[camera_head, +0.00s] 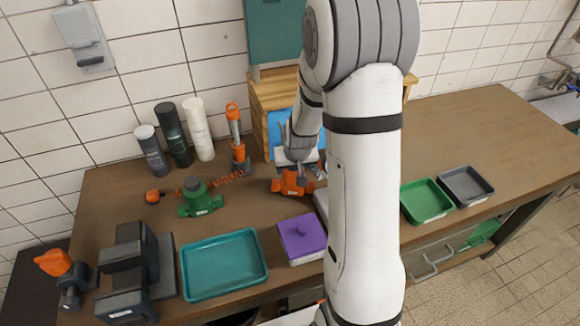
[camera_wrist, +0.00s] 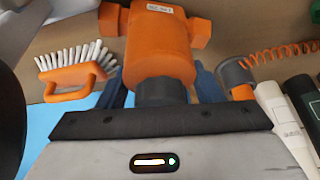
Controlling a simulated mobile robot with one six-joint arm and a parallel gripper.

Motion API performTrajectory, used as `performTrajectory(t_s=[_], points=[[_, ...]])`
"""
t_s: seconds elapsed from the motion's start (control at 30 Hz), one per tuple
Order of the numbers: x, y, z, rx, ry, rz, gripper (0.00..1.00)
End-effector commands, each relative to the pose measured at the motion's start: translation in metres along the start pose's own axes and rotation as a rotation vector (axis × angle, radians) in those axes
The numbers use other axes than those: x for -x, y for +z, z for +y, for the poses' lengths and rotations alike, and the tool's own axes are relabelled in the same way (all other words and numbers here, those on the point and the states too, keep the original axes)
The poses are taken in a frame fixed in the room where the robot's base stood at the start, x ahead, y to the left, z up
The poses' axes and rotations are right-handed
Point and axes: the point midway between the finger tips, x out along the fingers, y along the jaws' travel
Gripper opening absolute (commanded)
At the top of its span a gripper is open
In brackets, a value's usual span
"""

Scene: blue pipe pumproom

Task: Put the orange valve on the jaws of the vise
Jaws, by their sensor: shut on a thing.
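The orange valve (camera_head: 291,184) is at the back middle of the bench, below my gripper (camera_head: 299,165). In the wrist view the valve (camera_wrist: 160,45) shows an orange body with side stubs and a dark neck. The gripper's blue fingers are on both sides of that neck, shut on it. I cannot tell whether the valve touches the bench. The dark grey vise (camera_head: 130,272) is at the front left of the bench, well away from my gripper. A green valve (camera_head: 199,201) stands between them.
A teal tray (camera_head: 224,264) and a purple-lidded box (camera_head: 301,238) lie in front. An orange tool with a coiled cord (camera_head: 237,140) and several bottles (camera_head: 172,134) stand behind. A brush (camera_wrist: 76,72) lies near the valve. Green (camera_head: 427,201) and grey trays (camera_head: 466,186) are right.

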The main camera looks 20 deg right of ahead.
Motion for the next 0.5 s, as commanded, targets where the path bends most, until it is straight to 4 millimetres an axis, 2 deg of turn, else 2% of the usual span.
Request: performTrajectory(t_s=[0.2,0.23,0.5], points=[[-0.003,0.0005,0.0004,0.0,0.0,0.002,0.0],[-0.002,0.0007,0.0004,0.0,0.0,0.0,0.63],[-0.0015,0.0005,0.0007,0.0,0.001,0.0,0.82]])
